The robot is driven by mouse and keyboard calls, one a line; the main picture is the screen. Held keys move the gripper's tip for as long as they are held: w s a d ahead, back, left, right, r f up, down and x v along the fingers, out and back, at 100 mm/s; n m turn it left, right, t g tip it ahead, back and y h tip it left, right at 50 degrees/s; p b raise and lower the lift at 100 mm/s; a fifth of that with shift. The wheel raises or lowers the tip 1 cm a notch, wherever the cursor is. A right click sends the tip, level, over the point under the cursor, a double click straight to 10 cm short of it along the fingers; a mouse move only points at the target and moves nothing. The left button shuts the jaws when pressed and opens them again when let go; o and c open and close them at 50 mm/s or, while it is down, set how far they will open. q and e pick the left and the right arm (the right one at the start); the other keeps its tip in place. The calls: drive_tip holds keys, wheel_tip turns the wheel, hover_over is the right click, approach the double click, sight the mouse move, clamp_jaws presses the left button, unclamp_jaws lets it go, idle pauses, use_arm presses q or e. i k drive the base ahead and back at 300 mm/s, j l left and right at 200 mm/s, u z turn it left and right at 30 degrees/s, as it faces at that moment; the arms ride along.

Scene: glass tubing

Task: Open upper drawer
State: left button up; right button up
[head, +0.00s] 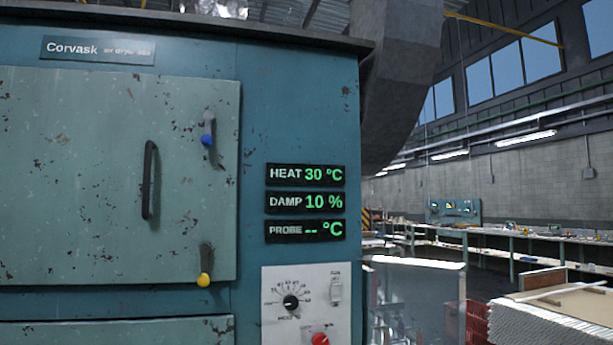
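A large teal machine (300,110) labelled "Corvask" fills the left half of the head view. Its upper front panel (70,180) is pale green, chipped and closed, and carries a black vertical handle (150,180). I cannot tell whether this panel is a drawer or a door. At its right edge are an upper latch with a blue knob (207,140) and a lower latch with a yellow knob (204,280). The top of a second panel (120,332) shows below, cut off by the frame. Neither of my grippers is in view.
Displays (305,202) on the machine read HEAT 30 °C, DAMP 10 % and PROBE blank. A control plate (275,325) with a black dial and red knob sits below. Benches (540,240) and a pale stack (550,320) stand at right.

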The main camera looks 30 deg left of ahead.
sight(216, 328)
drive_tip(key=u, duration=2.1)
